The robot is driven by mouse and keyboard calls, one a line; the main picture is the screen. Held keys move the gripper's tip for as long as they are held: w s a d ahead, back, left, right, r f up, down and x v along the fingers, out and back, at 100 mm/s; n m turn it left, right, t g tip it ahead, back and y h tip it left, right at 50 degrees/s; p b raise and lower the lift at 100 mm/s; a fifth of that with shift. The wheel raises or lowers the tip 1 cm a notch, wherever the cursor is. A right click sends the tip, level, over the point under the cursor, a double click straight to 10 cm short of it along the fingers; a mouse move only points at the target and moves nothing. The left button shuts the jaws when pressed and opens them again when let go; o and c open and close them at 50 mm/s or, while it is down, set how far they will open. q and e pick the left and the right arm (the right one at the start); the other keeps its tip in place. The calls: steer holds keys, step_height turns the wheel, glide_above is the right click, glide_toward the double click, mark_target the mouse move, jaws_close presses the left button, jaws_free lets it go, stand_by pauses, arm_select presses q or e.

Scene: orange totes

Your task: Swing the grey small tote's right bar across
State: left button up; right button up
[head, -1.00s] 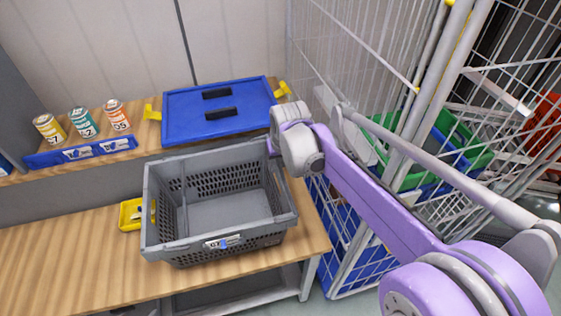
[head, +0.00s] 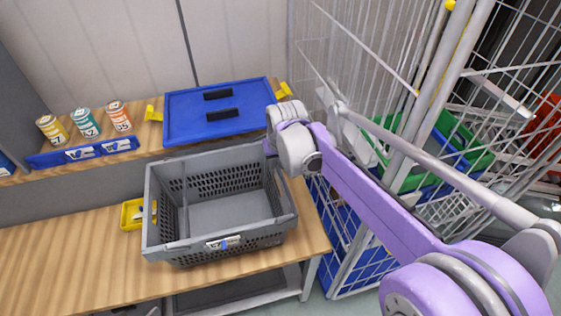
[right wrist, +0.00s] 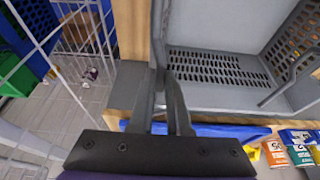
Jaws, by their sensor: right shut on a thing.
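The grey small tote (head: 222,247) stands upright and open on the wooden bench in the head view, and it looks empty. Its right bar lies along the right rim and is hard to tell from the rim in the head view. In the right wrist view the bar (right wrist: 158,35) runs down to the fingers. My right gripper (head: 270,149) is at the tote's back right corner. In the right wrist view its two fingers (right wrist: 168,85) are shut on the bar's end. My left gripper is not in view.
A blue lid (head: 185,125) with black handles lies on the shelf behind the tote. Several cans (head: 87,124) stand at the left behind a blue strip. A small yellow bin (head: 131,214) sits left of the tote. A wire cage (head: 350,245) stands close on the right.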

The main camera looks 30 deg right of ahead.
steer(key=shift+a, duration=0.15)
steer(key=shift+a+r, duration=0.1)
steer(key=shift+w+a+r, duration=0.15)
steer(key=shift+a, duration=0.2)
steer(key=shift+w+a+r, duration=0.1)
steer(key=shift+a, duration=0.35)
steer(key=shift+w+a, duration=0.15)
steer(key=shift+a, duration=0.5)
